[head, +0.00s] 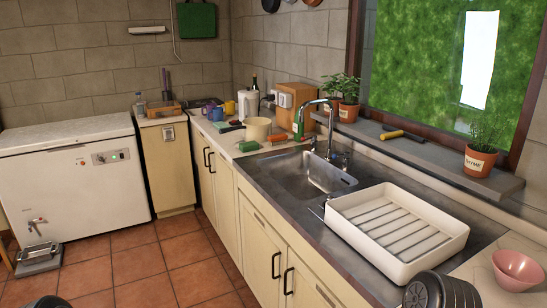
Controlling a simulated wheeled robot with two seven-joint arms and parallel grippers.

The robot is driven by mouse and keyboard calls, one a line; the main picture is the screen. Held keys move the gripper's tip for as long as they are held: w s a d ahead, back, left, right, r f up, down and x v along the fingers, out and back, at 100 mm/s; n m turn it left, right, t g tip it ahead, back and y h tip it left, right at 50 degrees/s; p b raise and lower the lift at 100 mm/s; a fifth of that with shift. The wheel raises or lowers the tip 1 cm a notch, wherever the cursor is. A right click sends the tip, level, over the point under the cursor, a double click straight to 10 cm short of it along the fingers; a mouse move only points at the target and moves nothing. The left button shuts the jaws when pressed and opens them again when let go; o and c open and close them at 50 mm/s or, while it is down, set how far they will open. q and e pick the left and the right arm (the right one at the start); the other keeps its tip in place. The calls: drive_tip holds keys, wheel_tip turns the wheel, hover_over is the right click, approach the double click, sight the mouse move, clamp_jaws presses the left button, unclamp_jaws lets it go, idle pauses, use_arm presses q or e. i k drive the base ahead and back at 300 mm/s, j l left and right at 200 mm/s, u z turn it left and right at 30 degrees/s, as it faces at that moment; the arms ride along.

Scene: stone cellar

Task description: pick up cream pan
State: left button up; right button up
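The cream pan (257,129) stands upright on the far part of the counter, left of the sink. A short dark handle points left from it. A green block-like item (249,146) lies just in front of it, and an orange-red item (277,138) is close by on its right. I cannot see into the pan clearly. Neither of my grippers can be made out in the head view, and nothing is seen touching the pan.
The sink (305,174) with its tall tap (331,125) and a white dish rack (398,228) lie nearer than the pan. A pink bowl (517,268) sits at right. Tiled floor is open at left.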

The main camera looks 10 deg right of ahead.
sight(258, 129)
drive_tip(key=i+j+z, duration=0.75)
drive_tip(key=j, duration=0.35)
drive_tip(key=i+j+z, duration=0.1)
drive_tip(key=z, duration=0.25)
drive_tip(key=j+z, duration=0.1)
drive_tip(key=z, duration=0.3)
drive_tip(key=i+j+z, duration=0.1)
drive_tip(key=z, duration=0.25)
drive_tip(key=j+z, duration=0.25)
drive_tip(key=j, duration=0.35)
drive_tip(key=j+z, duration=0.25)
drive_tip(key=j, duration=0.3)
drive_tip(key=k+j+z, duration=0.2)
drive_tip(key=j, duration=0.35)
drive_tip(key=j+z, duration=0.25)
drive_tip(key=j, duration=0.35)
drive_tip(key=k+j, duration=0.1)
drive_tip(key=j, duration=0.3)
drive_tip(key=k+j, duration=0.1)
drive_tip(key=j, duration=0.25)
drive_tip(key=k+j, duration=0.1)
drive_tip(key=j, duration=0.3)
drive_tip(key=k+j, duration=0.1)
drive_tip(key=j, duration=0.25)
drive_tip(key=k+j, duration=0.1)
drive_tip(key=j, duration=0.3)
drive_tip(key=k+j+z, duration=0.1)
drive_tip(key=j, duration=0.25)
drive_tip(key=k+j, duration=0.15)
drive_tip(key=j, duration=0.2)
